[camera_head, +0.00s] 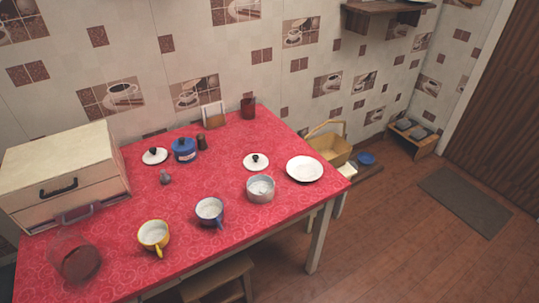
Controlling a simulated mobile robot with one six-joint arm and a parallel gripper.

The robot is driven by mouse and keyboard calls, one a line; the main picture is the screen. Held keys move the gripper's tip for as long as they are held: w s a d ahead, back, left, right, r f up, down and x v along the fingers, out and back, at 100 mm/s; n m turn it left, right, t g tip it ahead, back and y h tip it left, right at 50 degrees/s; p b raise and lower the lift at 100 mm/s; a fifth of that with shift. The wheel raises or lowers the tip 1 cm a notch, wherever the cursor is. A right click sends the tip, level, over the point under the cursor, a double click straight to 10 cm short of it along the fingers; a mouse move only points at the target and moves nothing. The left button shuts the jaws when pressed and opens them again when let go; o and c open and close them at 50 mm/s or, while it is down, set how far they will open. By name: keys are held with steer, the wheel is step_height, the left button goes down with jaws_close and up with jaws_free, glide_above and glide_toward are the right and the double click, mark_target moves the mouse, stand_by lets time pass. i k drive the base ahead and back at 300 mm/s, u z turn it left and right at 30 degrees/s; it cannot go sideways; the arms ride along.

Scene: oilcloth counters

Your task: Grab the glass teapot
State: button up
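A large see-through glass vessel (75,258) is at the front left of the red table, below the drawer box. It is the likeliest match for the glass teapot, but I cannot make out a spout or handle on it. The red cloth shows through its wall. A smaller dark red, glass-like cup (248,107) stands at the table's back edge. My gripper is not in view.
The red-clothed table (125,205) holds a drawer box (60,165), a yellow cup (153,234), a blue cup (209,210), a pot (260,188), a plate (305,169), white lids and a blue pot (184,150). A stool (217,280) is under the front edge.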

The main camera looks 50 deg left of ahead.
mark_target(82, 267)
steer(key=u, duration=2.3)
steer(key=k, duration=0.7)
steer(key=u, duration=0.4)
steer(key=i, duration=0.45)
steer(key=u, duration=0.05)
